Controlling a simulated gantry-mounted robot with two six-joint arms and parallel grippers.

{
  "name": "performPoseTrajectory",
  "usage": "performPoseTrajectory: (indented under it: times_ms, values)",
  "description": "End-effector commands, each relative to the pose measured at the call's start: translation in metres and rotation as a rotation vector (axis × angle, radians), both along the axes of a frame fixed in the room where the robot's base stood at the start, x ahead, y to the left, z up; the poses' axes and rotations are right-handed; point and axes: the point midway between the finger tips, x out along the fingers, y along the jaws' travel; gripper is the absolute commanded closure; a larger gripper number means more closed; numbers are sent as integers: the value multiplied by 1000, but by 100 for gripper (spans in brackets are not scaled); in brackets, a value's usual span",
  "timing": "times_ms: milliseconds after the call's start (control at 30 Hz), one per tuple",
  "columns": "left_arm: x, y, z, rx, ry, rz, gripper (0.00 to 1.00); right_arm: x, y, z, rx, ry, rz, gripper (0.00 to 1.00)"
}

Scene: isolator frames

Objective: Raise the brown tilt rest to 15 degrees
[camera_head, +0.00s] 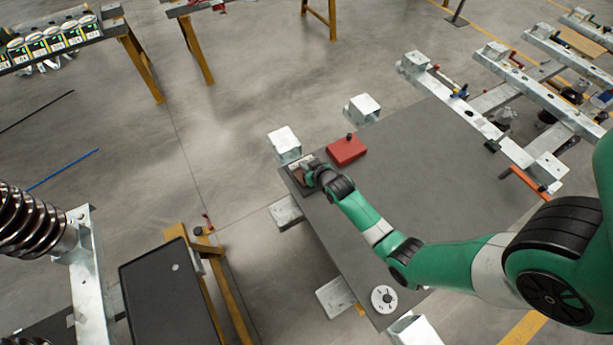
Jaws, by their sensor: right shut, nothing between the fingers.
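My right arm reaches in from the right over the grey table. Its gripper (308,163) is at the far left corner of the tabletop, fingers shut with nothing between them. A small brown piece, apparently the brown tilt rest (298,178), lies right at the gripper and is mostly hidden by it. I cannot tell its angle, or whether the fingers touch it. My left gripper is not in view.
A red block (346,150) with a dark knob sits just right of the gripper. A white disc (384,299) lies near the table's front edge. Metal frames (480,115) stand at the right. A large coil spring (35,225) and a black-topped stand (170,295) are at the left.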

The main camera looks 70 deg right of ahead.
Motion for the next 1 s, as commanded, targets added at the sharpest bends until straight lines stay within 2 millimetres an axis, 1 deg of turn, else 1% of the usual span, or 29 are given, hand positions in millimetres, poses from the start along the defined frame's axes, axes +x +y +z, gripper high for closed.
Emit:
performPoseTrajectory:
  times_ms: [33, 100, 233, 367, 633, 833, 1000]
  values:
    - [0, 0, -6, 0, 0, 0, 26, -1, 0, -12, 2, 2, 0, 100]
    - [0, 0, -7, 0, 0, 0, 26, -5, 4, -22, 1, 3, 1, 100]
    - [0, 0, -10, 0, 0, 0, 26, -9, 7, -34, 1, 2, 0, 100]
    - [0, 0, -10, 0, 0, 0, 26, -11, 8, -38, -1, -1, 0, 100]
    - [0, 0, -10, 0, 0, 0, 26, -11, 8, -38, -1, -1, 0, 100]
    - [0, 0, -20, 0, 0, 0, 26, -19, 14, -55, 0, 2, 0, 100]
    - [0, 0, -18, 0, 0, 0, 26, -19, 14, -53, 0, 0, -1, 100]
